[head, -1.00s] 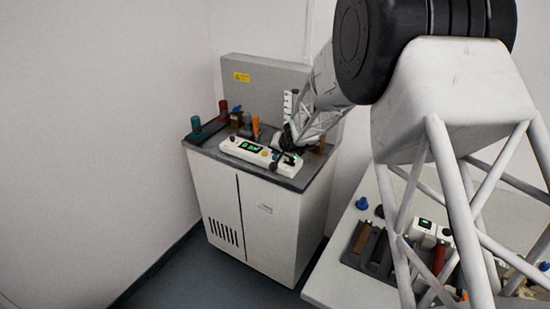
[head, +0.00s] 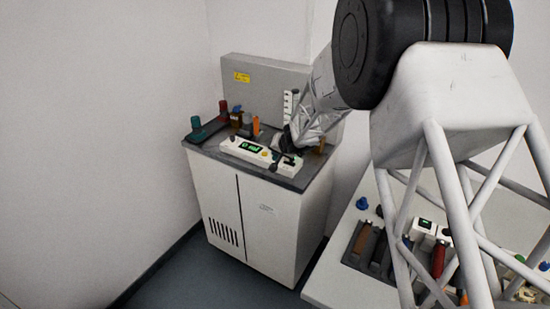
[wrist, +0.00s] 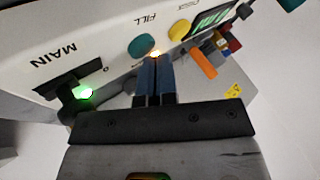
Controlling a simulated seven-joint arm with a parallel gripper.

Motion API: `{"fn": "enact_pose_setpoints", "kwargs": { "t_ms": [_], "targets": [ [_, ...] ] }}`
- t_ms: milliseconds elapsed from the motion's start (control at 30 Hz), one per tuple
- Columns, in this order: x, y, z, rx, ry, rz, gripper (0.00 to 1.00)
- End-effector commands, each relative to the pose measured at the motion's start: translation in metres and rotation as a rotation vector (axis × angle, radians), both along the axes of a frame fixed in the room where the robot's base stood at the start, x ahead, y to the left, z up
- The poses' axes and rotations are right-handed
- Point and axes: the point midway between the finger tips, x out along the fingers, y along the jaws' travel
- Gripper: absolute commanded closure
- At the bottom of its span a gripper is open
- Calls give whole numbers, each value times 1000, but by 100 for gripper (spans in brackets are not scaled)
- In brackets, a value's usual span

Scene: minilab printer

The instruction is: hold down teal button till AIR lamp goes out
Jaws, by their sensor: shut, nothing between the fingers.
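The white control panel (head: 232,146) lies along the front top edge of the cabinet; it fills the upper left of the wrist view (wrist: 100,38). The round teal button (wrist: 141,46), near the word FILL, is on it. My gripper (wrist: 155,58) is shut and empty, its blue fingertips close beside the teal button's edge; I cannot tell whether they touch. A small amber light (wrist: 156,53) glows right at the fingertips; its label is not readable. A green lamp (wrist: 84,92) is lit near the word MAIN. No AIR label can be read.
A yellow button (wrist: 180,29) and a lit green display (wrist: 209,21) sit close to the teal button. Several coloured bottles and an orange item (head: 256,127) stand behind the panel. A second bench (head: 336,280) with tools is at the right.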

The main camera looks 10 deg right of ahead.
Motion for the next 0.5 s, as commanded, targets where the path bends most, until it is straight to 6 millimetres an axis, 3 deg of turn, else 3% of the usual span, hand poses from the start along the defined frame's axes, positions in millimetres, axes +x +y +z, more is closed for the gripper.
{"fn": "enact_pose_setpoints", "kwargs": {
  "t_ms": [500],
  "targets": [
    [-3,0,-13,1,11,-1,100]
  ]
}}
